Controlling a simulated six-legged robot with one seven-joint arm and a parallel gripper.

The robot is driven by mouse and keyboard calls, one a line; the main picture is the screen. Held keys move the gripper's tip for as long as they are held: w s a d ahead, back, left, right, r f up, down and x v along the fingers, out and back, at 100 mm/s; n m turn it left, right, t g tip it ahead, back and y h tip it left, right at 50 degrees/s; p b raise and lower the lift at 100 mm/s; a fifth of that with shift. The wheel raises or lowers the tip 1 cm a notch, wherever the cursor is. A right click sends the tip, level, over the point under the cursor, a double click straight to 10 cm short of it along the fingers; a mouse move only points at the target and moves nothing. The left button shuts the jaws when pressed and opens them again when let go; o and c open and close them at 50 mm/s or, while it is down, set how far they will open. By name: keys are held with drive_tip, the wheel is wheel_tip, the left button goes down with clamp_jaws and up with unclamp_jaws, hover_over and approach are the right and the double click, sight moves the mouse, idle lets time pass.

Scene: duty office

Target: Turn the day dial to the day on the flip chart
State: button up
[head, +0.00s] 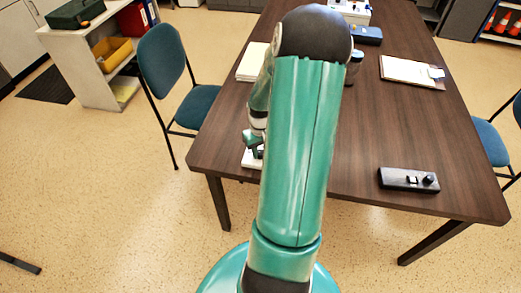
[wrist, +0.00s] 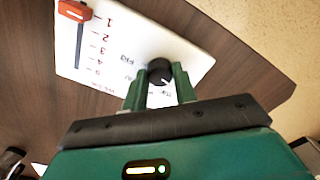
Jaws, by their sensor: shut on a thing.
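In the wrist view a white panel (wrist: 110,40) lies on the dark table, its print upside down. It carries a round black dial (wrist: 160,70) with a pale pointer mark and small day lettering around it, mostly too small or hidden to read. My gripper (wrist: 160,84) has its two green fingers on either side of the dial, shut on it. In the head view my gripper (head: 256,143) is at the table's near left edge over the white panel (head: 250,161), partly hidden by my arm. I cannot make out a flip chart.
The panel also has a red slider (wrist: 74,10) beside a numbered scale. A black box with a knob (head: 408,179) lies on the table's near right. A clipboard (head: 408,70) and papers (head: 252,62) lie farther back. Blue chairs (head: 165,75) flank the table.

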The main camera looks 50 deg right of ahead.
drive_tip(key=m, duration=0.5)
drive_tip(key=shift+w+m, duration=0.1)
drive_tip(key=shift+m, duration=0.3)
drive_tip(key=m, duration=1.1)
drive_tip(key=shift+m, duration=0.3)
drive_tip(key=m, duration=0.5)
drive_tip(key=shift+m, duration=0.3)
drive_tip(key=o, duration=1)
drive_tip(key=shift+c, duration=0.2)
